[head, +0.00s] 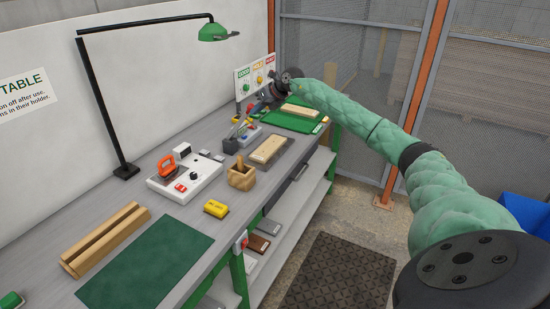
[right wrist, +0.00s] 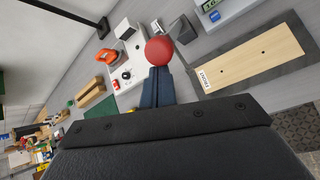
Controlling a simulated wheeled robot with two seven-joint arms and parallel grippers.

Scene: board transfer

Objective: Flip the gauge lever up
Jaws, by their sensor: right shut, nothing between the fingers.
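The gauge (head: 248,134) is a pale box with a small display on the bench, beside a grey stand. It also shows at the top edge of the right wrist view (right wrist: 216,13). A red ball knob (right wrist: 160,50), which looks like the lever's end, shows right at the tips of my right gripper (right wrist: 157,76). I cannot tell whether they touch. The lever's shaft is hidden. In the head view my right gripper (head: 263,97) is over the bench's far part, small and partly hidden by its wrist. It is shut and empty. My left gripper is not in view.
A pale board (head: 269,148) lies in front of the gauge, and another board (head: 299,110) lies on a green mat behind. A white control box (head: 185,178), wooden holder (head: 242,176) and yellow block (head: 216,208) stand nearer. A black lamp post (head: 106,110) rises at the left.

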